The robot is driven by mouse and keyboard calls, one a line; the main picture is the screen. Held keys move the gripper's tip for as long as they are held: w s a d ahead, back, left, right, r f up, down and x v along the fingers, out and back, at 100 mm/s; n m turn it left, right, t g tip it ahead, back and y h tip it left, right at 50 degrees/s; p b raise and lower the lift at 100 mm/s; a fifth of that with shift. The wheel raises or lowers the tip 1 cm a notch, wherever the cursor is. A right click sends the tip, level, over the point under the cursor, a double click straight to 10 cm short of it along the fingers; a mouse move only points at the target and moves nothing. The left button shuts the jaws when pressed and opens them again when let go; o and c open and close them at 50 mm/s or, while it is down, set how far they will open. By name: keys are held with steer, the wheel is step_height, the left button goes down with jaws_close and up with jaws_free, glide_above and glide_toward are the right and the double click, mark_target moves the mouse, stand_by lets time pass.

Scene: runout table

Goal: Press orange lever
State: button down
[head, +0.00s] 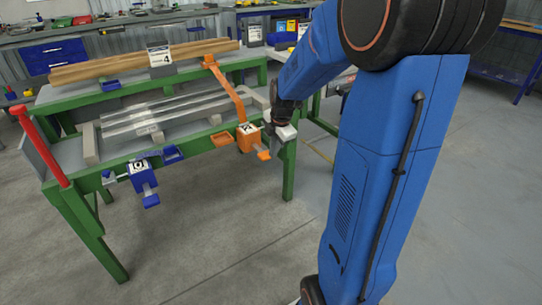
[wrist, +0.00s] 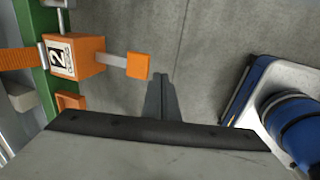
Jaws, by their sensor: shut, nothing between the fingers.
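The orange lever (wrist: 137,66) is an orange pad on a short grey bar. It sticks out from an orange box marked 2 (wrist: 78,57) on the green table edge. In the head view the lever (head: 263,155) shows below the orange box (head: 247,138) at the table's front. My gripper (wrist: 160,78) is shut and empty. In the wrist view its fingertips are just right of the lever pad, with a small gap in the picture; I cannot tell the depth between them. In the head view my gripper is just right of the orange box, its fingertips hard to make out.
A blue box with a blue lever (head: 143,179) sits further left on the green table (head: 75,200). An orange tray (head: 221,139) and a blue tray (head: 172,154) hang beside the boxes. A red post (head: 43,145) stands at the left end. Floor in front is clear.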

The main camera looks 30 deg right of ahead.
steer(key=shift+s+r, duration=0.55)
steer(key=shift+r, duration=0.25)
steer(key=shift+s+r, duration=0.5)
steer(key=shift+r, duration=0.3)
